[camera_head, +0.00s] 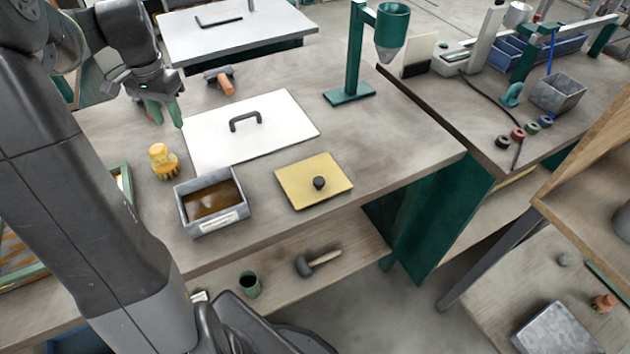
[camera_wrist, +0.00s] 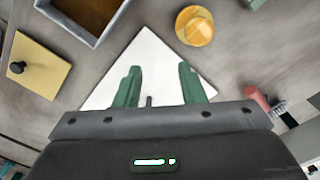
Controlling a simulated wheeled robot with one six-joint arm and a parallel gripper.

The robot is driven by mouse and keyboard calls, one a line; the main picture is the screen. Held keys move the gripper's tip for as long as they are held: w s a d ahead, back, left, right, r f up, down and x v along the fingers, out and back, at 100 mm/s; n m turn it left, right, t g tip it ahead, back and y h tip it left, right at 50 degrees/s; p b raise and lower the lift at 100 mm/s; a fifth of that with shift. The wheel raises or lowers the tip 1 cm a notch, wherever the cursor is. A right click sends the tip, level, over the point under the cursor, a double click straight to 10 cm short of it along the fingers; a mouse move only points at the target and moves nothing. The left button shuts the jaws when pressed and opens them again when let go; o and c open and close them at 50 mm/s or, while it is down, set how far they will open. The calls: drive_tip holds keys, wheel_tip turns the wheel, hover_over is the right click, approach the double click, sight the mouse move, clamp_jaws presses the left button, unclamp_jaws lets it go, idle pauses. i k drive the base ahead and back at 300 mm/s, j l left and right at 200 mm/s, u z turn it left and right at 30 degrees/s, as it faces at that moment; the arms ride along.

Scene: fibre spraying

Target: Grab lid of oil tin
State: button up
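The oil tin (camera_head: 180,213) is a grey open-topped rectangular box with brown oil inside and a pale label on its front. It also shows at the top of the wrist view (camera_wrist: 62,20). A flat yellow lid (camera_head: 300,190) with a black round knob (camera_head: 319,183) lies on the bench right of the tin, apart from it. The lid shows at the left of the wrist view (camera_wrist: 40,72). My gripper (camera_head: 163,110) has green fingers and hangs above the bench, left of the white panel and well away from the lid. Its fingers (camera_wrist: 160,86) are apart, with nothing between them.
A white panel (camera_head: 285,126) with a dark handle lies behind the lid and tin. A green stand with a funnel (camera_head: 349,93) is at the back right. Bare bench lies right of the lid.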

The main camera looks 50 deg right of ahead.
sight(307, 182)
drive_tip(key=j+z, duration=0.1)
drive_tip(key=z, duration=0.3)
drive_tip(key=j+z, duration=0.15)
drive_tip(key=z, duration=0.25)
drive_tip(key=j+z, duration=0.15)
drive_tip(key=z, duration=0.25)
drive_tip(key=j+z, duration=0.15)
drive_tip(key=z, duration=0.25)
drive_tip(key=i, duration=0.05)
